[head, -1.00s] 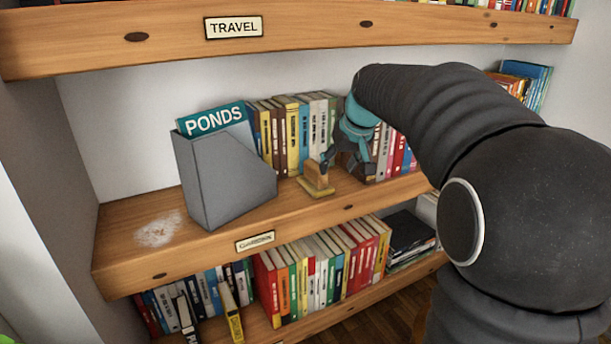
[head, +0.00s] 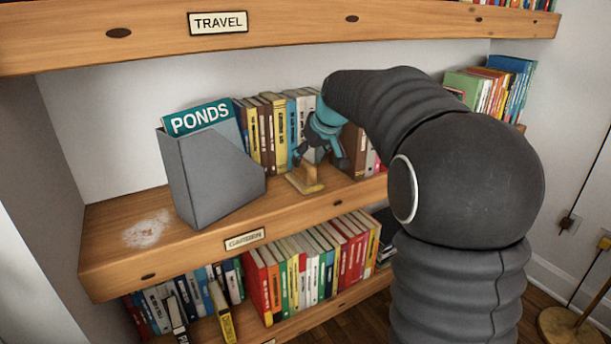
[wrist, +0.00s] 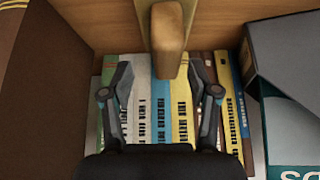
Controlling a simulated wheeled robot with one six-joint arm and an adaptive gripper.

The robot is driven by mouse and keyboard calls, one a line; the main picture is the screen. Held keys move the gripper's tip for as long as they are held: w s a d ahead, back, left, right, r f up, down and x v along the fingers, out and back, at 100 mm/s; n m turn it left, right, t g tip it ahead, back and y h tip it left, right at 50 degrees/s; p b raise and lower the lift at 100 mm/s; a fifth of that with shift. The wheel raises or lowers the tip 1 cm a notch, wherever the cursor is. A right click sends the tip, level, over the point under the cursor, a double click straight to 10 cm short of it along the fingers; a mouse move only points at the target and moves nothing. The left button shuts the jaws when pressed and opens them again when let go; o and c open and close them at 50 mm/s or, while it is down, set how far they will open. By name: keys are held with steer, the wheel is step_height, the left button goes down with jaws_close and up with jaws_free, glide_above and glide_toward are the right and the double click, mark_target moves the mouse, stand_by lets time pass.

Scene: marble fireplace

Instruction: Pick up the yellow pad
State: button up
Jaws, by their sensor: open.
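The yellow pad (head: 308,188) appears to be the small flat-based block with an upright wooden grip, standing on the middle shelf before a row of books. My gripper (head: 314,158) is open just above and behind the pad in the head view. The wrist view shows both fingers spread (wrist: 160,80), with a gap on each side of the grip. I cannot tell whether they touch it.
A grey magazine file (head: 208,180) with a PONDS booklet stands close to the left. Upright books (head: 275,130) fill the back. A brown book (head: 354,150) is close on the right. A pale dusty patch (head: 146,229) marks the bare left end. The TRAVEL shelf overhangs above.

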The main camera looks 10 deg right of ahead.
mark_target(304, 161)
steer(key=shift+a+x, duration=0.2)
steer(key=shift+x, duration=1.15)
steer(key=shift+a+x, duration=0.15)
steer(key=shift+x, duration=1.15)
steer(key=shift+s, duration=0.1)
jaws_close()
